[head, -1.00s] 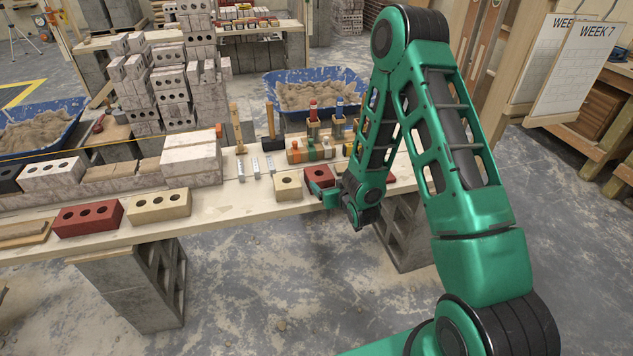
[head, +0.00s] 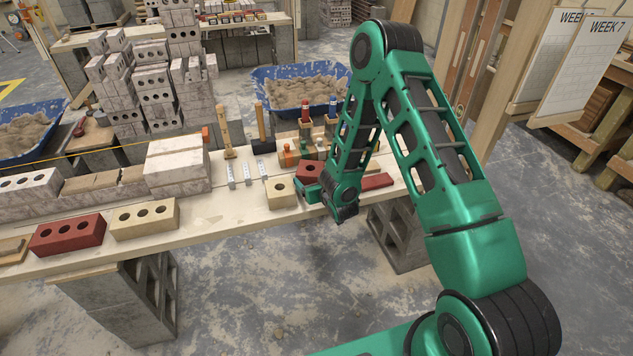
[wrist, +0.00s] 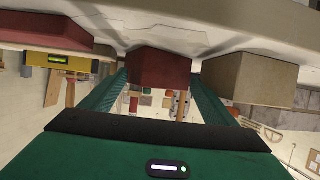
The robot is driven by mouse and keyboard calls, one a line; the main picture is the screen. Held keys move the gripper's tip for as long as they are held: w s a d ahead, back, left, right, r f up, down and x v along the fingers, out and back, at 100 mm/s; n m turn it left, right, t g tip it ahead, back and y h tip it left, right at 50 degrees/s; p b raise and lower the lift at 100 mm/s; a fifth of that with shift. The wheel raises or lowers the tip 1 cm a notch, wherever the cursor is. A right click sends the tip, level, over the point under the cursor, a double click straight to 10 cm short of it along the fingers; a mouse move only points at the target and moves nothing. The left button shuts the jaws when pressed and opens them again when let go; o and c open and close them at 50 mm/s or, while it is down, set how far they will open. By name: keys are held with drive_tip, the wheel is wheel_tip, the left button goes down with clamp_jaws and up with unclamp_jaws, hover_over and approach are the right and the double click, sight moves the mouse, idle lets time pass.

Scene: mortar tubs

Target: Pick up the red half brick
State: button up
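The red half brick (head: 308,170) is between the fingers of my gripper (head: 312,185) and appears held slightly above the plank bench. In the wrist view the red half brick (wrist: 161,70) fills the gap, with a green finger against each side. My gripper (wrist: 160,92) is shut on it. Its lower part is partly hidden by the gripper in the head view. A cream half brick (head: 281,193) stands on the bench just left of it; it also shows in the wrist view (wrist: 250,78).
The plank bench (head: 225,211) carries metal clips (head: 247,173), a hammer (head: 262,135) and small tools behind. A red brick (head: 67,236) and cream brick (head: 144,219) stand left. Open floor lies in front.

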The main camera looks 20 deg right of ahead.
drive_tip(key=shift+w+a, duration=0.1)
drive_tip(key=shift+a, duration=0.25)
drive_tip(key=shift+d, duration=0.15)
drive_tip(key=shift+c, duration=0.7)
drive_tip(key=shift+d, duration=0.15)
drive_tip(key=c, duration=0.5)
drive_tip(key=shift+d, duration=0.1)
clamp_jaws()
drive_tip(key=shift+w+r, duration=0.1)
